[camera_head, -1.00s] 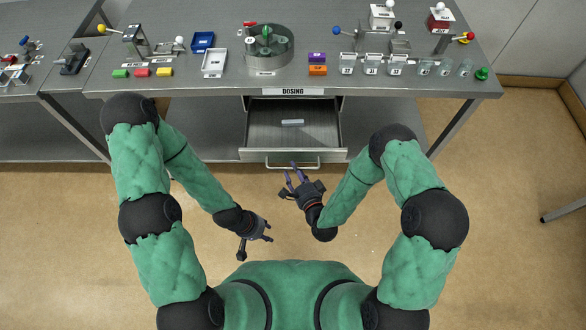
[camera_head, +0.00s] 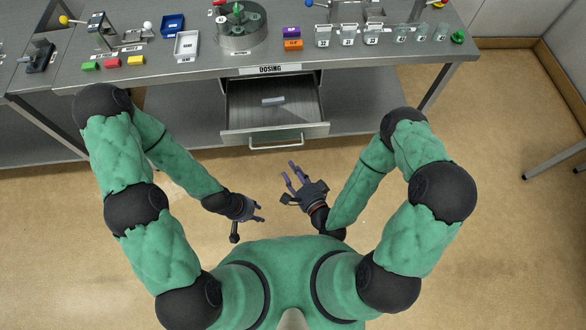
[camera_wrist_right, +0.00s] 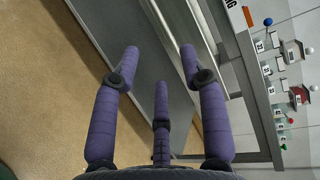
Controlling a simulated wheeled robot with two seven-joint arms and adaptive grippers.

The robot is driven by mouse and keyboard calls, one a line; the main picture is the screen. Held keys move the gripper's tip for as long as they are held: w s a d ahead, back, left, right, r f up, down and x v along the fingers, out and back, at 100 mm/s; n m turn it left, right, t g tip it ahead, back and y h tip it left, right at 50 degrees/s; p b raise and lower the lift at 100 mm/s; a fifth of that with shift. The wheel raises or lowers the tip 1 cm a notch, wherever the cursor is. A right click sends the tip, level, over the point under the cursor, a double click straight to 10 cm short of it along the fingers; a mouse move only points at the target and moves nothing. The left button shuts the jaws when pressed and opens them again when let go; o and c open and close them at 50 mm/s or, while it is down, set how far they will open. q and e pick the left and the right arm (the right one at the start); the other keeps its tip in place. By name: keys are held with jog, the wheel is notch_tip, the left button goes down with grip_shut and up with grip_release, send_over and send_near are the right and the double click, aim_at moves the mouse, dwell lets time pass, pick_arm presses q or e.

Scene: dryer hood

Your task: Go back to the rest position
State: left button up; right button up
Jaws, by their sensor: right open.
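My left gripper (camera_head: 261,212) is in the head view, low and left of centre, in front of my torso. Its fingers are small there but look spread apart, with nothing between them. My right gripper (camera_head: 288,174) is up and to the right of it, over the floor in front of the drawer. In the right wrist view its purple fingers (camera_wrist_right: 160,75) are spread and empty. The open drawer (camera_head: 275,112) hangs under the bench (camera_head: 300,62), apart from both grippers, with a small pale object (camera_head: 273,100) inside.
Trays, coloured blocks, clear jars (camera_head: 347,37) and a round turntable (camera_head: 241,32) stand on the bench. The drawer handle (camera_head: 276,142) is the nearest part of the furniture. Bare floor (camera_head: 480,240) lies to the right, with a metal leg (camera_head: 555,161) at the far right.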

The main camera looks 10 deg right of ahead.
jog(key=shift+f, duration=0.1)
jog(key=d+f+n+g+h, duration=0.2)
jog(key=d+f+n+g, duration=0.1)
jog(key=f+n+g, duration=0.5)
jog(key=s+d+f+n+g, duration=0.1)
jog(key=s+n+g, duration=0.3)
jog(key=s, duration=0.5)
jog(key=shift+s+d+f+g, duration=0.3)
jog(key=shift+d+g, duration=0.35)
jog(key=shift+g, duration=0.45)
